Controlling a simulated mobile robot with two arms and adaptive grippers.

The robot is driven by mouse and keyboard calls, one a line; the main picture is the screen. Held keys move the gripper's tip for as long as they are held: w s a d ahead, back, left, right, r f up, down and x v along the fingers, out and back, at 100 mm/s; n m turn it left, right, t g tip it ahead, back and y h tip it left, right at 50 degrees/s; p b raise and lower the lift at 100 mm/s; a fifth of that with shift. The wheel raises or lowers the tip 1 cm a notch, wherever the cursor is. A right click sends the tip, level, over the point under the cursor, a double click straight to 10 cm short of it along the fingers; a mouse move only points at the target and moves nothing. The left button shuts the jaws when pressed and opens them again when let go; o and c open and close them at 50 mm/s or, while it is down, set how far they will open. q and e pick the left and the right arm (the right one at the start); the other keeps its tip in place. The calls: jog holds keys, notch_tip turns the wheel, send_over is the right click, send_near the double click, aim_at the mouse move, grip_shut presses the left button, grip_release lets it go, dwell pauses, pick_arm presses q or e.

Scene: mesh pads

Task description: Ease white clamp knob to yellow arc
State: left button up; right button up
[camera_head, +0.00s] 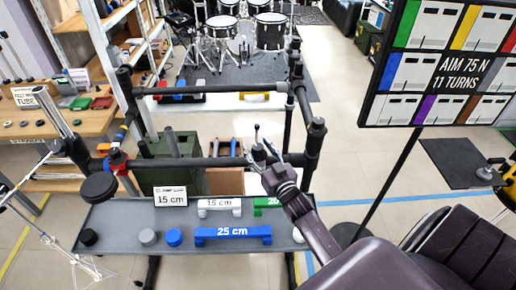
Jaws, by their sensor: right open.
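A dark tube rack carries a clamp with red (117,157) and blue parts at its left post. My right gripper (262,147) is open at the right part of the rack's front crossbar (190,162). Its fingers overlap the bar in the picture, and I cannot tell whether they touch it. My left gripper is not in view.
A grey tray (120,222) below the rack holds a blue 25 cm bar (232,235), shorter bars and round knobs. A sign (462,70) reading "AIM 75 N 11 TURNS" stands at right. A wooden bench (50,120) is at left, drums (228,38) behind.

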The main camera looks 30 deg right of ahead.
jog(key=c, duration=1.2)
jog(key=shift+d+n+y, duration=0.1)
jog(key=shift+n+y, duration=0.3)
jog(key=shift+y, duration=0.4)
jog(key=shift+n+y, duration=0.8)
jog(key=shift+y, duration=0.2)
jog(key=n+y+b, duration=0.1)
jog(key=y, duration=0.1)
jog(key=shift+f+n+y, duration=0.1)
jog(key=shift+n+y, duration=0.2)
jog(key=shift+y, duration=0.1)
jog(key=shift+n+g+y+b, duration=0.4)
jog(key=shift+n+y+b, duration=0.4)
jog(key=shift+y, duration=0.4)
